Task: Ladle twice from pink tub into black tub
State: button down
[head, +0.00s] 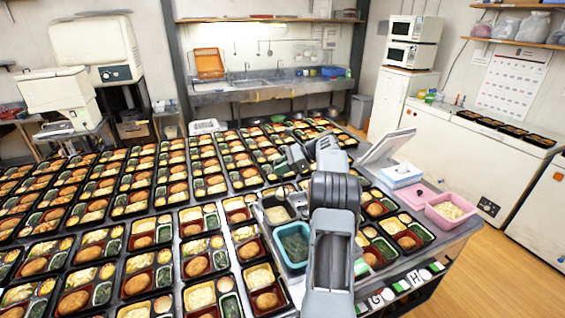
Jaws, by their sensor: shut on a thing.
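The pink tub (456,223) stands at the right end of the table, with pale food in it. A dark-rimmed tub, which looks like the black tub (264,221), stands left of my arm with pale food in it, partly hidden. My gripper (296,158) is beyond the black tub, above the trays and well left of the pink tub. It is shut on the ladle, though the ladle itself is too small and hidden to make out.
A teal tub (281,253) with green food sits in front of the black tub. A pink lid (408,190), a tissue box (400,176) and a tilted white panel (388,146) are near the pink tub. Rows of filled bento trays (140,240) cover most of the table.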

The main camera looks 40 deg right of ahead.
jog(key=s+a+f+n+t+h+b, duration=0.1)
jog(key=s+a+f+n+h+b, duration=0.2)
jog(key=a+f+h+b, duration=0.7)
jog(key=a+n+b, duration=0.1)
jog(key=b, duration=0.6)
jog(key=shift+n+t, duration=0.4)
dwell(0.4)
jog(key=shift+a, duration=0.1)
jog(key=shift+r, duration=0.1)
dwell(1.5)
notch_tip(320, 180, up, 6)
jog(key=p, duration=0.5)
